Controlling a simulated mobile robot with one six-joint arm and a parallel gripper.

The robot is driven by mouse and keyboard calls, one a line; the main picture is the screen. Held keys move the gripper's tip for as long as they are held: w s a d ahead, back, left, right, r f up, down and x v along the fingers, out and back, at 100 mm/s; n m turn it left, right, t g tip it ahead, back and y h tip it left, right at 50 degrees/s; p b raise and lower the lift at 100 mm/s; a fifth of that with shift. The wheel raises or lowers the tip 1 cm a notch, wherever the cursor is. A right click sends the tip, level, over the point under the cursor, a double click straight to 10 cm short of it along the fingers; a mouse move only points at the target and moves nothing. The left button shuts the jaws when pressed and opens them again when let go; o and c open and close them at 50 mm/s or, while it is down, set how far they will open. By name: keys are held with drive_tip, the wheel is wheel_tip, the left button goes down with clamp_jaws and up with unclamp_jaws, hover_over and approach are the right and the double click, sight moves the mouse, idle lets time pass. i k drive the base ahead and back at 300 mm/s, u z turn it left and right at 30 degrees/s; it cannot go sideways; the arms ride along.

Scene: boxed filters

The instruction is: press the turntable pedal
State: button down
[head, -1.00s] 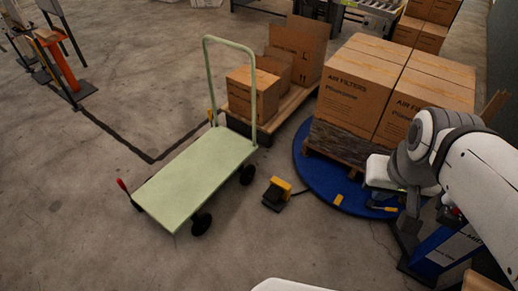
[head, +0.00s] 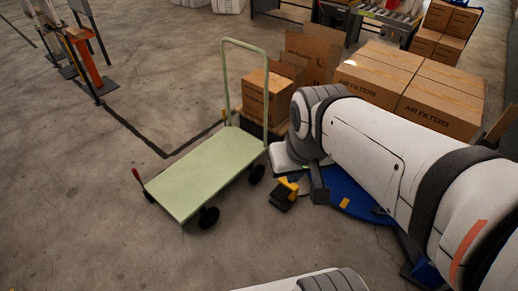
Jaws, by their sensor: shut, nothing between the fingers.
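The turntable pedal (head: 283,194) is a small black floor pedal with a yellow top, right of the green cart's near wheels. My gripper (head: 319,190) shows as a dark shape hanging below my white wrist, just right of the pedal. Its fingers look closed and empty. It overlaps the near-left edge of the blue turntable (head: 358,197) in the picture. I cannot tell its height above the floor, and I see no clear contact with the pedal. My arm hides much of the turntable and the lower part of its load.
A green flat cart (head: 205,172) with a tall handle stands left of the pedal. Air filter boxes (head: 430,95) are stacked above the turntable. A smaller box (head: 263,97) stands behind the cart. The floor in front of the pedal is clear.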

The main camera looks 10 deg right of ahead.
sight(281, 193)
drive_tip(key=z, duration=0.05)
drive_tip(key=i, duration=1)
drive_tip(key=u, duration=0.05)
